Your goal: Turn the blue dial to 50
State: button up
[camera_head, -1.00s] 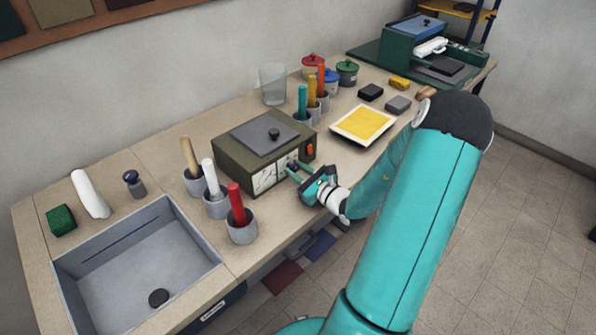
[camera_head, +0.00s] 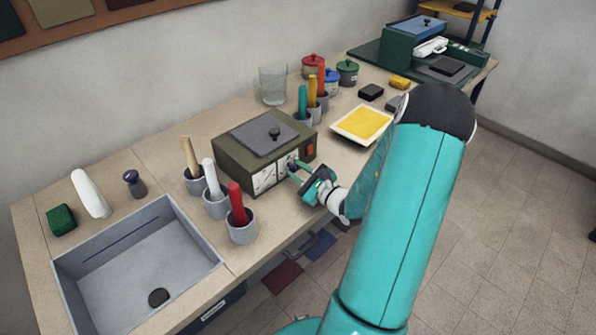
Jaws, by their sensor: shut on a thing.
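The olive-green box (camera_head: 231,166) stands on the counter, with a grey lid and black knob on top. Its front carries white dial faces (camera_head: 264,178) and an orange-red switch (camera_head: 310,151) at the right end. My gripper (camera_head: 294,168) is at the right part of this front, its fingers shut on a small blue knob, the blue dial (camera_head: 291,164). The fingers cover most of the dial. The number it points at is too small and too hidden to read.
Grey cups with red (camera_head: 237,206), white and tan handles stand left of the box, near the sink (camera_head: 150,262). Cups with teal, yellow and orange handles stand behind it. A yellow tray (camera_head: 364,124) lies to the right.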

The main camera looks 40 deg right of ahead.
jog(key=o, duration=1)
jog(key=s, duration=1.3)
jog(key=shift+s+d, duration=0.2)
jog(key=shift+s, duration=0.2)
